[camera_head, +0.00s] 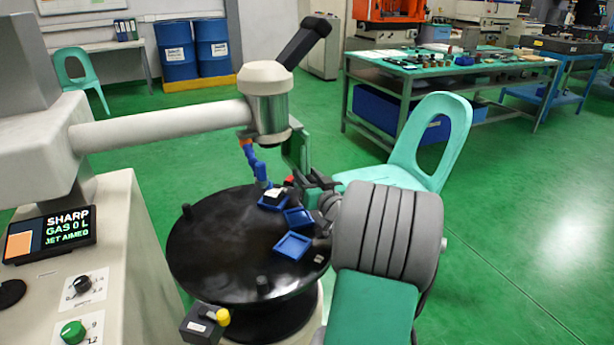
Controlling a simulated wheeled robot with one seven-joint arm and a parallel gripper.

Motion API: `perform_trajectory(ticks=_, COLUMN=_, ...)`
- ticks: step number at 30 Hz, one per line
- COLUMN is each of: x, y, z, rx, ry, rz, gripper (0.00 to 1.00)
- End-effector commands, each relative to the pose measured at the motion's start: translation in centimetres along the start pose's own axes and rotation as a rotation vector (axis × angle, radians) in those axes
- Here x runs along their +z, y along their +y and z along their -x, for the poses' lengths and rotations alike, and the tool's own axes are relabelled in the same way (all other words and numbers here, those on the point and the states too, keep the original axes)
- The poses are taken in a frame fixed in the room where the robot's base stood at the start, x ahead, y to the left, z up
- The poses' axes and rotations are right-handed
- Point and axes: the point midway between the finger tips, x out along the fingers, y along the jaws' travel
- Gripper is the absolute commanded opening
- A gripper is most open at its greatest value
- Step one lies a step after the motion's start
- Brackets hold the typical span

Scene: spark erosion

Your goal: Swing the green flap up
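The green flap (299,149) is a narrow upright plate that hangs beside the machine's round grey-and-white head (268,100). It hangs down over the black round table. My gripper (306,181), dark grey, is just below and right of the flap's lower end. Its fingers are small and seen at an angle, so I cannot tell whether they are open or touch the flap. A small red piece (289,181) shows close to the fingertips.
The black round table (215,240) bears several blue trays (292,246). A jointed blue nozzle (256,165) hangs left of the flap. A white horizontal arm (165,126) carries the head. A green chair (440,135) stands behind my arm, which hides the table's right side.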

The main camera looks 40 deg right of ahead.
Motion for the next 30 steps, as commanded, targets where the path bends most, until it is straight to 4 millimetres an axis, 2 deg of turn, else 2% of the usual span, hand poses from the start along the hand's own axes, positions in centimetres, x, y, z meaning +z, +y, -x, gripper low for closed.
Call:
perform_trajectory(ticks=2, x=0.00, y=0.00, z=0.01, rx=0.000, ry=0.000, rz=0.000, gripper=0.29)
perform_trajectory(ticks=12, x=0.00, y=-0.01, z=0.03, rx=0.000, ry=0.000, rz=0.000, gripper=0.01)
perform_trajectory(ticks=30, x=0.02, y=-0.02, z=0.03, rx=0.000, ry=-0.001, rz=0.000, gripper=0.00)
